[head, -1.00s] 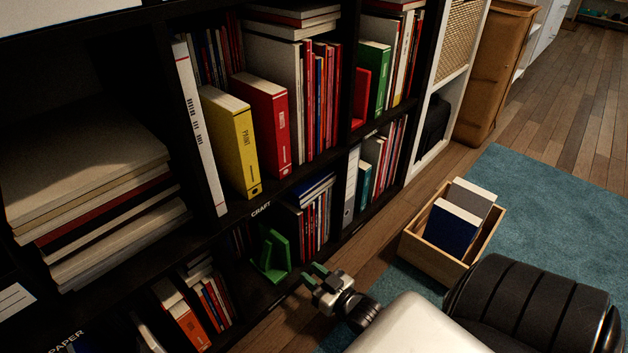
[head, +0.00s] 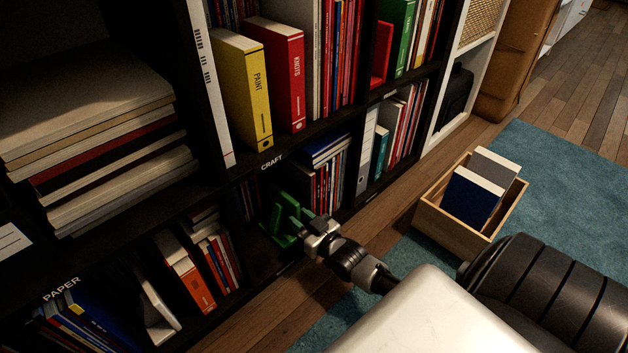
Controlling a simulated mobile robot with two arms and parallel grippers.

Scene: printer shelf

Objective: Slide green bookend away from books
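The green bookend (head: 282,236) stands on the low shelf of the black bookcase, in the cubby under the CRAFT label. Several thin books (head: 322,190) stand to its right and a few dark books (head: 247,200) to its left. The gap between the fingers is hard to make out. My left gripper is not in view.
The cubby's right divider and the shelf edge lie close around my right gripper. A wooden crate (head: 513,193) with two books stands on the teal rug (head: 570,180) at right. Red and yellow binders (head: 240,90) stand on the shelf above.

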